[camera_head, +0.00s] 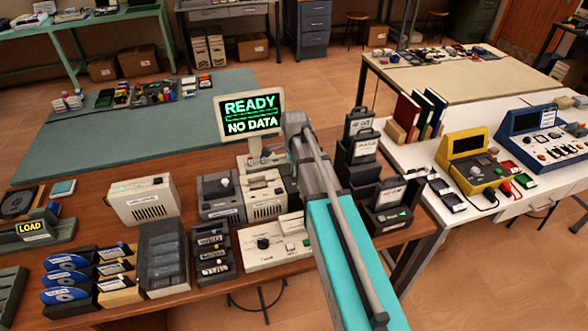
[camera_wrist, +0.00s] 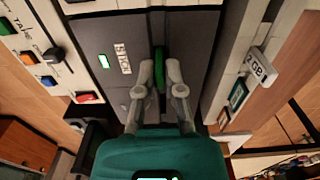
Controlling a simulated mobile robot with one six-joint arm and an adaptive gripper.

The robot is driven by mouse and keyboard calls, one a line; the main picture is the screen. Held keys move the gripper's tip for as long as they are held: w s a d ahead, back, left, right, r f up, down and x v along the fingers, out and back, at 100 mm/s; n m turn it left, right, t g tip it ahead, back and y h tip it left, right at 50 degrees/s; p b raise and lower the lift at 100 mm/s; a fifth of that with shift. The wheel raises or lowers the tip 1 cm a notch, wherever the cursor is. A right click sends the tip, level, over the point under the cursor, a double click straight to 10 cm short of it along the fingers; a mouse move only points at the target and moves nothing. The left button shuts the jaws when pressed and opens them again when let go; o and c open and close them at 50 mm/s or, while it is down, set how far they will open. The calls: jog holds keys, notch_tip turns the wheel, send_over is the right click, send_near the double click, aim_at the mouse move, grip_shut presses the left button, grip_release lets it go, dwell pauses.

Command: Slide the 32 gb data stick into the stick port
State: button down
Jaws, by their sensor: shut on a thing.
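In the wrist view my gripper (camera_wrist: 160,88) is shut on a green stick (camera_wrist: 160,68), which stands between the fingertips. Its capacity marking is hidden, so I cannot tell if it is the 32 gb one. Its far end is at a narrow dark slot in a dark grey panel (camera_wrist: 120,60), which looks like the stick port. I cannot tell whether the stick touches the slot or is partly inside. A pale label and a lit green lamp (camera_wrist: 104,61) sit left of the slot. In the head view my arm hides the gripper and stick.
A stick marked "2 GB" (camera_wrist: 262,66) lies right of the panel. A monitor (camera_head: 250,112) reads "READY" and "NO DATA". Grey and cream devices (camera_head: 221,196), a stick rack (camera_head: 212,252) and a cream control box (camera_head: 265,245) crowd the brown bench. Dark upright stands (camera_head: 360,148) stand right of my arm.

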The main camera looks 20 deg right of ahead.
jog(key=c, duration=0.7)
grip_release()
jog(key=shift+r+p, duration=4)
jog(key=shift+r, duration=0.05)
